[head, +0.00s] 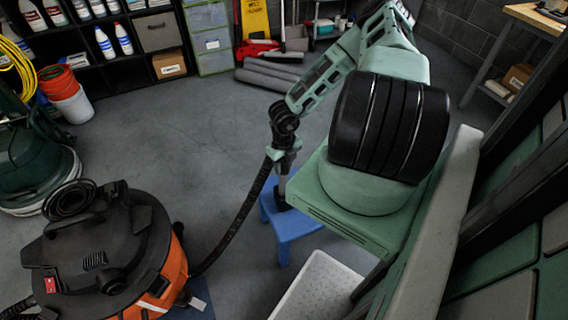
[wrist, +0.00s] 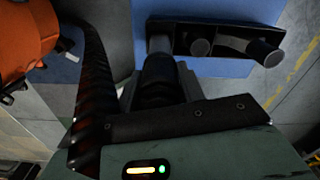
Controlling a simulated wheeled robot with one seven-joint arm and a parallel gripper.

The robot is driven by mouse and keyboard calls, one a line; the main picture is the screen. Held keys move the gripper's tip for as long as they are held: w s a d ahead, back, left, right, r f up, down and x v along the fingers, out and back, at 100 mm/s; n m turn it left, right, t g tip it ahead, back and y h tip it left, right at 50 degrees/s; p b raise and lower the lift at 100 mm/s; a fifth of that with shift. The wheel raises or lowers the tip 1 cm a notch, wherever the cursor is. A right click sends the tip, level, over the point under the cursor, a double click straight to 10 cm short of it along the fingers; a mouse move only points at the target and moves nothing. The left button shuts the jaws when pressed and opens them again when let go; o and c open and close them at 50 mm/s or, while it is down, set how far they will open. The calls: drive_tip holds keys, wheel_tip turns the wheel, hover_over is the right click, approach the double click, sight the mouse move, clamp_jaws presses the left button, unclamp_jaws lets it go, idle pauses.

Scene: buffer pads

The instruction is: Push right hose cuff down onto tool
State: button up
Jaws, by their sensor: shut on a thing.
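My gripper (head: 287,152) is shut on the black hose cuff (wrist: 160,78) at the end of the ribbed black hose (head: 238,215). The hose also runs down the left of the wrist view (wrist: 92,90). The cuff points at a grey tube-shaped tool (wrist: 160,43) at the left end of a black holder (wrist: 228,40). Cuff and tool line up and look close together or touching; I cannot tell how far they overlap. The holder lies over a blue stool (head: 293,228). In the head view a grey tube shows below my gripper, above the stool.
The orange and black vacuum (head: 165,270) stands at the lower left, with the hose running from it. A white perforated tray (head: 318,288) is just in front of the stool. Two more round tubes (wrist: 200,47) sit in the holder. The grey floor (head: 175,135) behind is clear.

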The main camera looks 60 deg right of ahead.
drive_tip(key=shift+f, duration=0.1)
drive_tip(key=o, duration=1.3)
drive_tip(key=shift+c, duration=0.2)
wheel_tip(320, 180, up, 18)
drive_tip(key=p, duration=0.2)
drive_tip(key=shift+f, duration=0.25)
